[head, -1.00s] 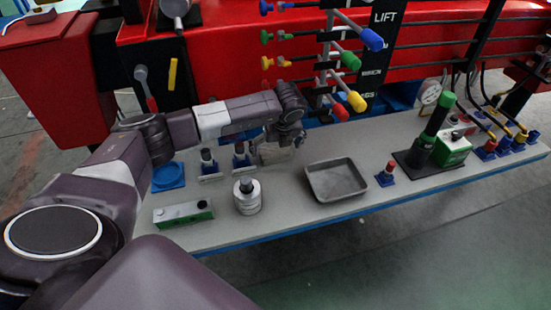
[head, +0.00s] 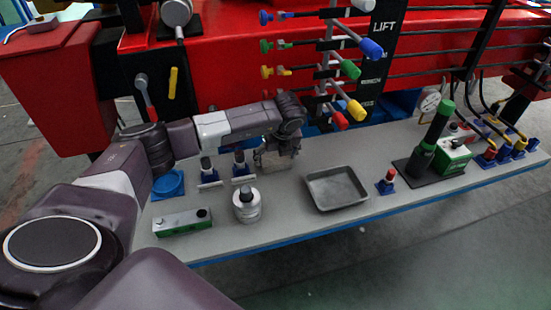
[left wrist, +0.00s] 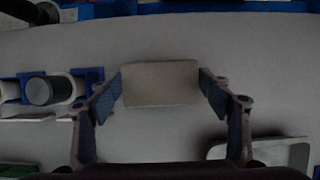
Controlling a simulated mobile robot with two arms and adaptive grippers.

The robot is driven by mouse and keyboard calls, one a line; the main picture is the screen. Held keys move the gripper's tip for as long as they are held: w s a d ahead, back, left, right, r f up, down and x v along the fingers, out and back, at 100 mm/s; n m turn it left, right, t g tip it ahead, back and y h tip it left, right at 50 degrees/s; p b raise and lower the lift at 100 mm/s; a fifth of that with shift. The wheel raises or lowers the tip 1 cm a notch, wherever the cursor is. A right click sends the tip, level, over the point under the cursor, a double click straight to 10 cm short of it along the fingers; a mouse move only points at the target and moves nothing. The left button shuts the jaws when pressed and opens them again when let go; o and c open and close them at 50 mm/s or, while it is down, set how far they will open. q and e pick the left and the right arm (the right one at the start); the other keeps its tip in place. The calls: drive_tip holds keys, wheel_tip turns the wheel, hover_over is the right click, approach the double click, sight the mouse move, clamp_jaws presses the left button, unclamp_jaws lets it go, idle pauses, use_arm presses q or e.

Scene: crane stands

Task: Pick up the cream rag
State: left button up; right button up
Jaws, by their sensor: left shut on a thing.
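The cream rag (left wrist: 160,83) is a small pale, rounded block shape between the two fingers of my left gripper in the left wrist view. My left gripper (head: 275,156) is over the bench behind the metal tray, pointing down, and is shut on the rag. In the head view the rag (head: 268,162) shows only in part below the fingers, at bench level. I cannot tell whether it is clear of the bench top. My right gripper is not in view.
The grey bench (head: 290,220) carries a metal tray (head: 337,189), a white canister (head: 247,206), a green-and-grey box (head: 183,221), a blue dish (head: 168,185) and two small stands left of the gripper. Coloured levers (head: 357,110) hang above the bench behind it.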

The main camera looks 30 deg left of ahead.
sight(274, 155)
use_arm(q)
drive_tip(key=shift+r, duration=0.45)
wheel_tip(274, 155, up, 2)
drive_tip(key=shift+r+p, duration=0.2)
drive_tip(key=shift+p, duration=0.65)
drive_tip(key=shift+s+d+r+p, duration=0.15)
drive_tip(key=shift+s+d+p, duration=0.3)
drive_tip(key=shift+s+d, duration=0.45)
drive_tip(key=s+d+p, duration=0.3)
drive_tip(key=s+d, duration=1.6)
drive_tip(key=d, duration=0.3)
drive_tip(key=shift+d, duration=0.35)
drive_tip(key=o, duration=0.6)
drive_tip(key=shift+w+a, duration=0.1)
drive_tip(key=c, duration=0.4)
